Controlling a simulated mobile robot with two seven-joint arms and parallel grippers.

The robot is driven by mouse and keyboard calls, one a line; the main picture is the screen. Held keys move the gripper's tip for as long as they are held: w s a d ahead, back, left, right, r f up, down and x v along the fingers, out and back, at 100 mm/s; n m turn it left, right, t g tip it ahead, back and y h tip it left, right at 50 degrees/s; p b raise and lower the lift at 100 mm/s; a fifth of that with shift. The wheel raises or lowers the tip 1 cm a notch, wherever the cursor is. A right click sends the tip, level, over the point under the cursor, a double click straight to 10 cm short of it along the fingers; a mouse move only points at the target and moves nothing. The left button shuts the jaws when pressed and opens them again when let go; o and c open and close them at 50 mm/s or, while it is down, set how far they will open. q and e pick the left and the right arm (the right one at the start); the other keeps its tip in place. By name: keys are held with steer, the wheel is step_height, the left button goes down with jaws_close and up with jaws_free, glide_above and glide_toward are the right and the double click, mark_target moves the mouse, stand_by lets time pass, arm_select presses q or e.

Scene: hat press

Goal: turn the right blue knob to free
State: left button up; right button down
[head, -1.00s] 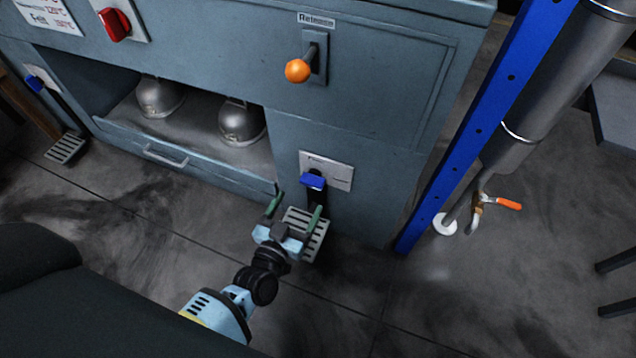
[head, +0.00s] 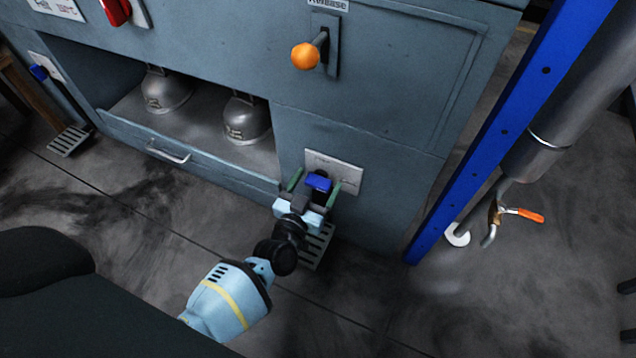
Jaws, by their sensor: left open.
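The right blue knob (head: 319,182) sits on a pale plate (head: 347,172) low on the front of the grey-blue press. My left gripper (head: 314,188) is open, with one green-tipped finger on each side of the knob. I cannot tell whether the fingers touch it. The gripper hides the part below the knob. Another blue knob (head: 39,72) is on the far left of the press. My right gripper is not in view.
A slotted pedal (head: 319,246) lies on the floor below my left gripper. An orange-balled release lever (head: 305,56) is above the knob. A blue post (head: 470,165) and a grey pipe stand to the right. Two metal domes (head: 246,120) sit in the open bay.

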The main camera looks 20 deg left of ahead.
arm_select(q)
steer(key=shift+w, duration=0.4)
steer(key=shift+c, duration=0.2)
steer(key=c, duration=0.9)
steer(key=shift+c, duration=0.2)
